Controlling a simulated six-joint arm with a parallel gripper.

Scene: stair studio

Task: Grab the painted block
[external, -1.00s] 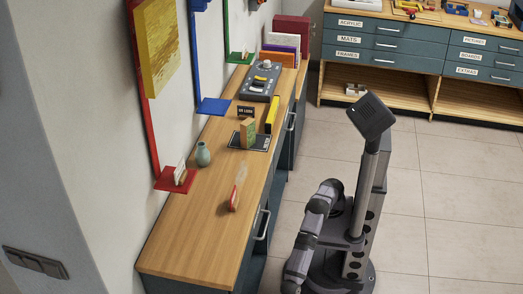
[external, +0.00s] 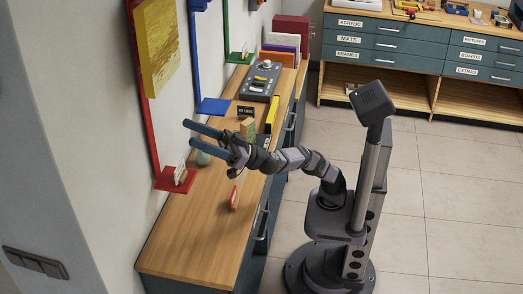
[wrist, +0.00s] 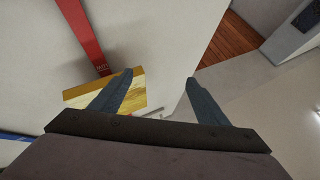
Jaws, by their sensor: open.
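A small block (external: 248,127), tan with a greenish top, stands on the wooden counter (external: 190,235); it looks like the painted block. My arm hides its lower part. My gripper (external: 190,132) is open and empty, its two blue-grey fingers pointing left at the wall, above the counter and left of the block in the external view. In the wrist view my gripper (wrist: 159,76) is spread in front of the wall, and the block is not visible there.
A green vase (external: 202,158) is partly hidden behind a finger. A red wall ledge (external: 176,181), a blue ledge (external: 214,106), a small red-based item (external: 234,199), a yellow bar (external: 271,115) and a grey control box (external: 259,83) are nearby. The counter's front end is clear.

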